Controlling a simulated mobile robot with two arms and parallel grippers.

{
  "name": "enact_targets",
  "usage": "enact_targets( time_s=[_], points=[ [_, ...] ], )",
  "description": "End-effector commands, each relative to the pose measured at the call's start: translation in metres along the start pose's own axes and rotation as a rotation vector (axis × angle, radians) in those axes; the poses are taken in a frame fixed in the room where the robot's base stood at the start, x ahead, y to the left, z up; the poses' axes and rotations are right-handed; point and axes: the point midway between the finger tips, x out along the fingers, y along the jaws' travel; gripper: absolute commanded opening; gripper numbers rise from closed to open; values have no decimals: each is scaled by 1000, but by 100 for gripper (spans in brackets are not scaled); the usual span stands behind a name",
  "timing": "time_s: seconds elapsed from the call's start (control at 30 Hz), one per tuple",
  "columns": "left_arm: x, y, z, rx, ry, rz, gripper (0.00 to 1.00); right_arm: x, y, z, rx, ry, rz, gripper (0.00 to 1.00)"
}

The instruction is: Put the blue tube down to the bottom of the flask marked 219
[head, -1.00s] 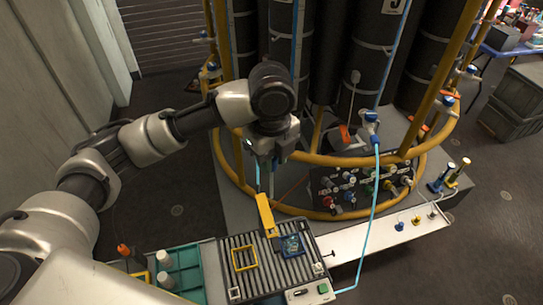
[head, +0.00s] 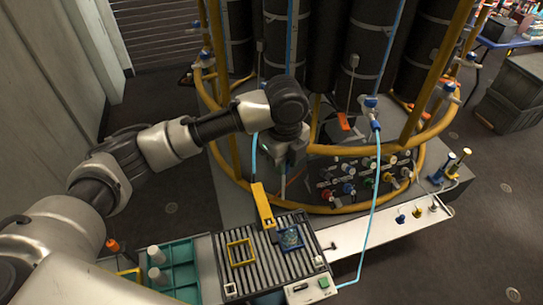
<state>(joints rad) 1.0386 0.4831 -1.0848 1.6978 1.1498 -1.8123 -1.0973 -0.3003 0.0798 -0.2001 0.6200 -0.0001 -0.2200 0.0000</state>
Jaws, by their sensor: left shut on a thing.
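My left gripper (head: 284,168) hangs above the far end of the slatted tray (head: 262,280), beyond the yellow plate (head: 263,207). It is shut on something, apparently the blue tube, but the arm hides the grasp. A light-blue length of the blue tube (head: 254,157) hangs just left of the gripper, its lower end near the yellow plate. A clear glass item, possibly the flask (head: 290,238), sits in a blue square holder on the tray. No 219 marking is readable. My right gripper is out of view.
Another blue hose (head: 372,210) runs from a valve down to the tray's right side. A yellow square frame (head: 240,252) lies on the tray. A yellow rail (head: 345,149) and connector panel (head: 362,180) stand behind. A teal rack (head: 182,270) is at left.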

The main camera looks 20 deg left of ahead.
Motion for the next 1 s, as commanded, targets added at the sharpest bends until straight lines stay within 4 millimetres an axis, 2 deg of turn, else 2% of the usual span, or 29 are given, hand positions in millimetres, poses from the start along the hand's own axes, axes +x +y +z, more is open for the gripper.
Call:
enact_targets(
  time_s=[0.03, 0.1, 0.3, 0.4, 0.53, 0.77, 1.0],
  points=[
    [40, -8, 1, -2, 2, 3, 9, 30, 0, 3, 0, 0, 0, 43],
    [72, -19, 2, -2, 2, 3, 9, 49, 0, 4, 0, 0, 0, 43],
    [148, -43, 5, 1, -12, -1, 9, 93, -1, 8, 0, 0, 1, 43],
    [173, -50, 6, 5, -20, -1, 9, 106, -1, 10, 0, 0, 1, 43],
    [190, -55, 8, 9, -29, -3, 9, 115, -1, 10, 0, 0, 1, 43],
    [199, -57, 9, 10, -32, -4, 9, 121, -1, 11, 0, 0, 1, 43],
    [215, -57, 9, 10, -32, -4, 9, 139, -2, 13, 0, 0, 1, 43]
  ],
)
